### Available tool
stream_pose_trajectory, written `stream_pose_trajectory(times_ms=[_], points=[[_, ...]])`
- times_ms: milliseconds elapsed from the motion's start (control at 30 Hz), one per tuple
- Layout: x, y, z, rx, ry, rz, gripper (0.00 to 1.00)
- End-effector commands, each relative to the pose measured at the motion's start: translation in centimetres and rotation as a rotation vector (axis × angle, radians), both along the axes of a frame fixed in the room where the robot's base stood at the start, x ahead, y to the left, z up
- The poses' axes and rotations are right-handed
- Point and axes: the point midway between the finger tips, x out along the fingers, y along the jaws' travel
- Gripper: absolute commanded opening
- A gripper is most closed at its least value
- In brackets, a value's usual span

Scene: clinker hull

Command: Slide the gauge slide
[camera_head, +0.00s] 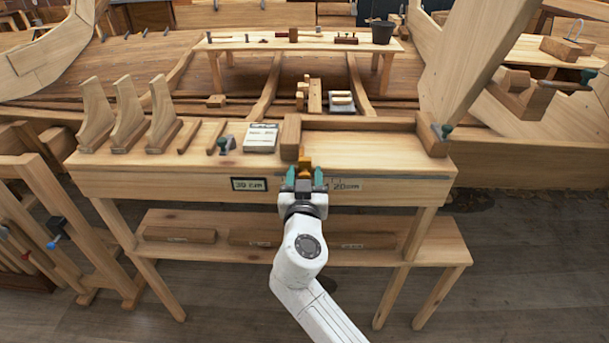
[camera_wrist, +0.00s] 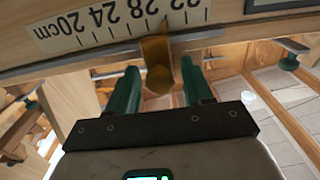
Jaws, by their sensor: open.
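The gauge slide (camera_head: 304,161) is a small brass-coloured piece at the front edge of the workbench, between the "30 cm" plate (camera_head: 249,184) and the "20 cm" plate (camera_head: 346,185). In the wrist view the slide (camera_wrist: 157,62) hangs from a metal rail beside a numbered scale (camera_wrist: 100,22) marked from 20 cm. My gripper (camera_head: 304,179) is right at the slide. Its two green fingers are apart, one on each side of the slide; in the wrist view, gaps show between the fingers (camera_wrist: 160,74) and the slide. Full contact cannot be told.
The workbench (camera_head: 380,150) carries wooden brackets (camera_head: 128,115), a paper block (camera_head: 261,138), a small clamp (camera_head: 225,144) and a wooden block (camera_head: 290,137) close behind the slide. A lower shelf (camera_head: 350,258) runs beneath. The bench front on both sides of my gripper is clear.

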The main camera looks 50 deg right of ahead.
Motion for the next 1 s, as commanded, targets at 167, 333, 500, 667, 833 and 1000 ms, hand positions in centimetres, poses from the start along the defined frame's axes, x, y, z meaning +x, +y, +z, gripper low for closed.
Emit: stream_pose_trajectory(times_ms=[167, 333, 500, 667, 833, 1000], points=[[-0.01, 0.03, 0.01, 0.000, 0.000, 0.000, 0.42], [-0.01, 0.04, 0.01, 0.000, 0.000, 0.000, 0.26], [-0.01, 0.05, 0.02, 0.000, 0.000, 0.000, 0.10], [-0.02, 0.06, 0.02, 0.000, 0.000, 0.001, 0.00], [-0.01, 0.07, 0.02, 0.000, 0.000, 0.001, 0.00], [-0.24, -0.10, -0.02, 0.000, 0.000, 0.000, 0.00]])
